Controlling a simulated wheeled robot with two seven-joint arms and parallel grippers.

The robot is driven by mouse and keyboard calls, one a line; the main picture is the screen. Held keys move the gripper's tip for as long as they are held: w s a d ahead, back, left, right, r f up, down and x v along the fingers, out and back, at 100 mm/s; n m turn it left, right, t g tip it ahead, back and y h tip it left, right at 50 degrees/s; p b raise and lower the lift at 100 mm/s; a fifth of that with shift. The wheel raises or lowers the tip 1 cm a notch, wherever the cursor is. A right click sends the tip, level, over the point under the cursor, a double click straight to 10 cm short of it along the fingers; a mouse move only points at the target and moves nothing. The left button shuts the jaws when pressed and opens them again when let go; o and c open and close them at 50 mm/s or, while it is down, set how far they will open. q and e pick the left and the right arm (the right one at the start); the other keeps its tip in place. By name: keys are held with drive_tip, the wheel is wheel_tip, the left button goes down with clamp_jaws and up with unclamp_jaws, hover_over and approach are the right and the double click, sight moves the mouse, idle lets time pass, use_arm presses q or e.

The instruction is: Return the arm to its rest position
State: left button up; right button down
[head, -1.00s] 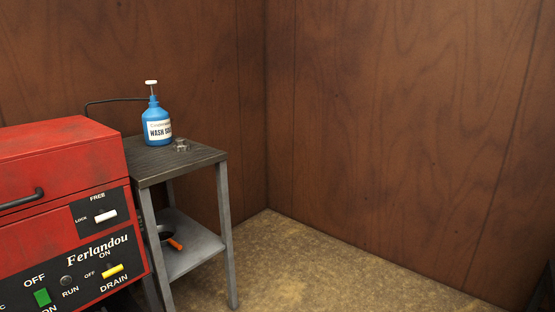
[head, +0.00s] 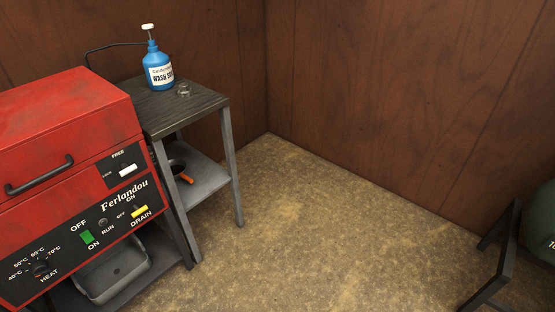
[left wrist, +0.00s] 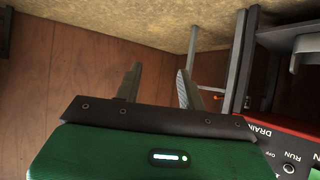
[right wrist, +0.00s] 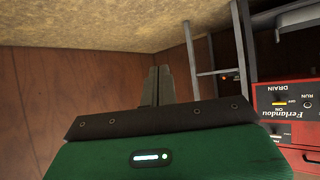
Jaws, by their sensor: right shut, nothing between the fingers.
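My left gripper (left wrist: 160,88) shows in the left wrist view with its two fingers well apart and nothing between them. My right gripper (right wrist: 157,85) shows in the right wrist view with its fingers together and nothing held. Neither arm nor gripper is in the head view. Both wrist views show brown wall and floor beyond the fingers, with the red machine's panel to the right. Neither gripper touches anything that I can see.
The red Ferlandou machine (head: 65,130) stands at left, a grey tray (head: 115,270) below it. A metal side table (head: 205,102) holds a blue wash bottle (head: 159,70) and a small glass item (head: 184,89). A dark frame (head: 492,285) and green object (head: 541,228) are at right. Middle floor is clear.

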use_arm(q)
drive_tip(key=s+a+f+g+y+p, duration=0.1)
drive_tip(key=s+a+f+g+p, duration=0.1)
drive_tip(key=s, duration=0.7)
drive_tip(key=s+a+f+g+y+p, duration=0.1)
drive_tip(key=s+a+f+g+p, duration=0.2)
drive_tip(key=s, duration=0.7)
drive_tip(key=s+a+f+g+y+p, duration=0.1)
drive_tip(key=s+a+f+g+p, duration=0.2)
drive_tip(key=s, duration=0.7)
drive_tip(key=shift+s+a+f+n+g+p, duration=0.2)
drive_tip(key=shift+a+n+g+p, duration=0.1)
drive_tip(key=shift+a+g+p, duration=0.65)
use_arm(e)
drive_tip(key=s+d+f+g+h, duration=0.1)
drive_tip(key=s+d+f+g, duration=0.1)
drive_tip(key=s, duration=0.7)
drive_tip(key=s+d+f+g+h, duration=0.1)
drive_tip(key=s+d+f+g, duration=0.2)
drive_tip(key=s, duration=0.7)
drive_tip(key=s+d+f+g+h, duration=0.1)
drive_tip(key=s+d+f+g, duration=0.2)
drive_tip(key=s, duration=0.7)
drive_tip(key=shift+s+d+f+m+g, duration=0.2)
drive_tip(key=shift+d+m+g, duration=0.1)
drive_tip(key=shift+d+g, duration=0.6)
use_arm(q)
drive_tip(key=shift+d, duration=0.15)
use_arm(e)
drive_tip(key=shift+a, duration=0.1)
